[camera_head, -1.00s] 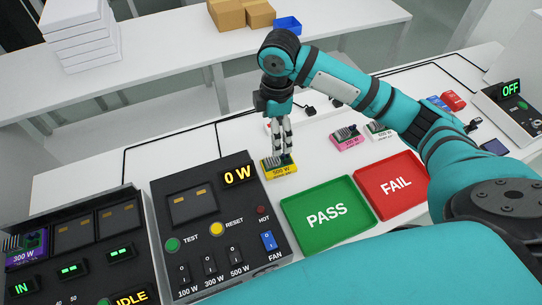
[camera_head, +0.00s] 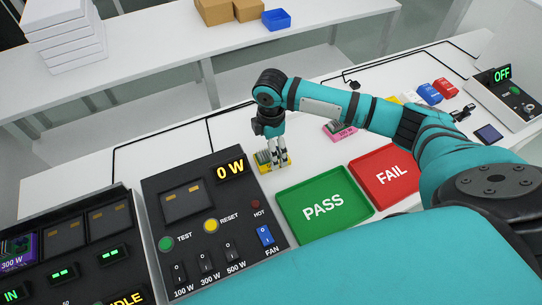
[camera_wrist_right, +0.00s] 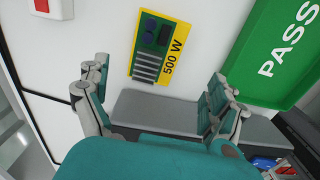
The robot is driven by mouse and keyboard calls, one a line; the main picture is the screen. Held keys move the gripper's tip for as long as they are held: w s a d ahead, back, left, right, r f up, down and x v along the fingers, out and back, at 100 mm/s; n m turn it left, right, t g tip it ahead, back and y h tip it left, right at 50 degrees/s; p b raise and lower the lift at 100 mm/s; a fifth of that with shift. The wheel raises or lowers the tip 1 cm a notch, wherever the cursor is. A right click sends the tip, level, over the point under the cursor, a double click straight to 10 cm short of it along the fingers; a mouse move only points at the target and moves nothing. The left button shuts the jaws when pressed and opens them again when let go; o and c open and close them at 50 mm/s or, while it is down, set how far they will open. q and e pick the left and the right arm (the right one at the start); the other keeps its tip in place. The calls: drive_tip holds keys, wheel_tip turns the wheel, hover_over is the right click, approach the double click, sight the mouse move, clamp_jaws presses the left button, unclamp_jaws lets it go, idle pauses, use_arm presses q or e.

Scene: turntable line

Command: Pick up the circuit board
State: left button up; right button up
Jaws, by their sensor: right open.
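The circuit board, yellow and green and marked 500 W, lies on the white table (camera_head: 60,190) behind the test console. In the head view its left part (camera_head: 264,159) shows beside my right gripper (camera_head: 279,161), which covers some of it. In the right wrist view the whole board (camera_wrist_right: 148,52) lies flat beyond the fingertips. My right gripper (camera_wrist_right: 157,88) is open there, its fingers apart with nothing between them. My left gripper is not in view.
The test console (camera_head: 215,220) stands in front of the board. A green PASS tray (camera_head: 290,212) and red FAIL tray (camera_head: 365,185) lie to its right. A pink board (camera_head: 345,134) lies farther back. Several coloured boxes (camera_head: 443,87) stand at right.

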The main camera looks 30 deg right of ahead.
sight(262, 159)
drive_tip(key=shift+w+d+f+p, duration=0.2)
drive_tip(key=shift+f+p, duration=0.1)
drive_tip(key=shift+f, duration=1.05)
drive_tip(key=shift+w+d+f+p, duration=0.15)
drive_tip(key=shift+f+p, duration=0.15)
drive_tip(key=shift+f, duration=1)
drive_tip(key=c, duration=1.5)
